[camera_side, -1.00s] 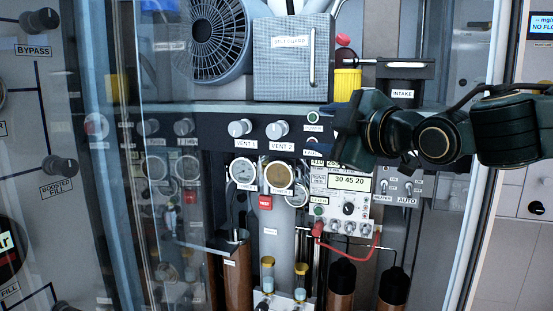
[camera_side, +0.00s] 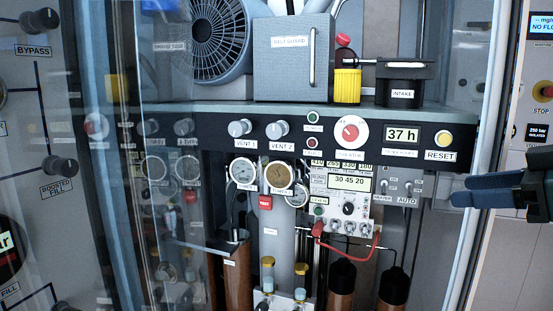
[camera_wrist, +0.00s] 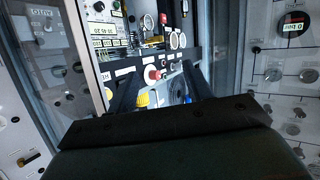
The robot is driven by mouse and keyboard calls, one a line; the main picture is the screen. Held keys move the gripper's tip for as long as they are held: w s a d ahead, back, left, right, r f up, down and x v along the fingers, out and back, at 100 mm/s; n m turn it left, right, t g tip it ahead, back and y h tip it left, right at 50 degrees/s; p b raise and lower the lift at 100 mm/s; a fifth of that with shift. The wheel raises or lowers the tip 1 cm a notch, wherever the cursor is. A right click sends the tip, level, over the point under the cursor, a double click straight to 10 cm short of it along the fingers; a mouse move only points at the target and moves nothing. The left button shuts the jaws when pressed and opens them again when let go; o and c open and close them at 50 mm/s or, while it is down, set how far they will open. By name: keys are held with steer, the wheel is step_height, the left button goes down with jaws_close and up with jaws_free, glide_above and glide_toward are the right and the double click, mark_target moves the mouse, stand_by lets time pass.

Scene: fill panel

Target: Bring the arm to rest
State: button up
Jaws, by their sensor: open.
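My gripper (camera_side: 466,190) is at the right edge of the side view, in front of the cabinet's right frame, with its blue fingers pointing left. It is open and empty, and no panel control touches it. Only the end of my arm shows; the rest is out of the side view. In the wrist view, my gripper's two dark fingers (camera_wrist: 160,88) stand apart, with the panel visible between them.
The panel holds a red-centred selector (camera_side: 350,132), a "37 h" display (camera_side: 402,134) and a yellow RESET button (camera_side: 443,138). Left are the VENT 1 knob (camera_side: 239,128) and VENT 2 knob (camera_side: 277,129). A glass door (camera_side: 165,60) stands at left.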

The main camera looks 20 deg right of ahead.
steer(key=s+d+f+m+g+h, duration=0.1)
steer(key=s+d+f+m+g, duration=0.1)
steer(key=f, duration=0.5)
steer(key=s+d+f+m+g+h, duration=0.2)
steer(key=s+d+f+g, duration=0.3)
steer(key=s+f+g, duration=0.1)
steer(key=s+f, duration=0.1)
steer(key=s, duration=0.1)
steer(key=shift+s+f+h, duration=0.15)
steer(key=shift+s+h, duration=0.15)
steer(key=shift+s, duration=0.05)
steer(key=shift+w, duration=0.2)
